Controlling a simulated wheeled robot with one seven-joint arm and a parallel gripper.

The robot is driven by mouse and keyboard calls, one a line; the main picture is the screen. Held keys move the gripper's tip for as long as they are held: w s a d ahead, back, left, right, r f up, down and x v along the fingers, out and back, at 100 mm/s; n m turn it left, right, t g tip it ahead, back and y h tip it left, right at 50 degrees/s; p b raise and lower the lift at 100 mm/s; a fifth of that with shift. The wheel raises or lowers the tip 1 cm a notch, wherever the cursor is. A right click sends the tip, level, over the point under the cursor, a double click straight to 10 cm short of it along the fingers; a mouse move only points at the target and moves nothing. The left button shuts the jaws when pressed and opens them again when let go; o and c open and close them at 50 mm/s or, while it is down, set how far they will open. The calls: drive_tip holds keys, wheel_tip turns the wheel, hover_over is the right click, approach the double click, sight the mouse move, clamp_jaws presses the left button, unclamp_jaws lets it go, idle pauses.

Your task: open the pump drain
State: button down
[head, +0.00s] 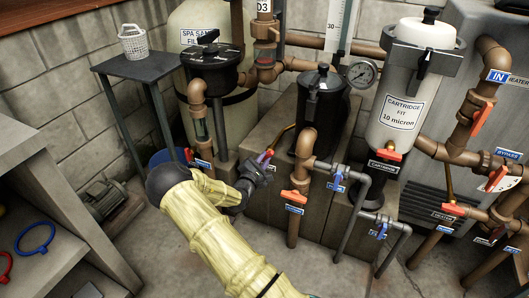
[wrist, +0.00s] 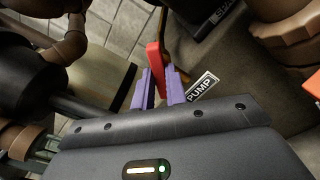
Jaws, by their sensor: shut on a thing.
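The pump drain is a small valve with a red handle (head: 265,156), on a brass-coloured pipe (head: 281,137) that slants down from the black pump pot (head: 322,100). In the wrist view the red handle (wrist: 154,62) stands between the two purple fingers of my gripper (wrist: 159,88). A white label reading PUMP (wrist: 202,87) is just right of the fingers. In the head view my gripper (head: 263,163) is at the handle, shut on it. The fingers and wrist hide most of the valve body.
Close right are a red-handled valve (head: 294,197) on a brown pipe and a blue-handled valve (head: 337,183). Left of my arm is another red handle (head: 189,155). A cartridge filter (head: 405,105) stands right, a shelf (head: 45,205) front left. Some floor before the pipes is clear.

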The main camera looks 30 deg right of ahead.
drive_tip(key=n, duration=0.9)
drive_tip(key=shift+f, duration=0.1)
drive_tip(key=c, duration=1.3)
unclamp_jaws()
drive_tip(key=shift+p+v, duration=0.3)
drive_tip(key=shift+v, duration=3.25)
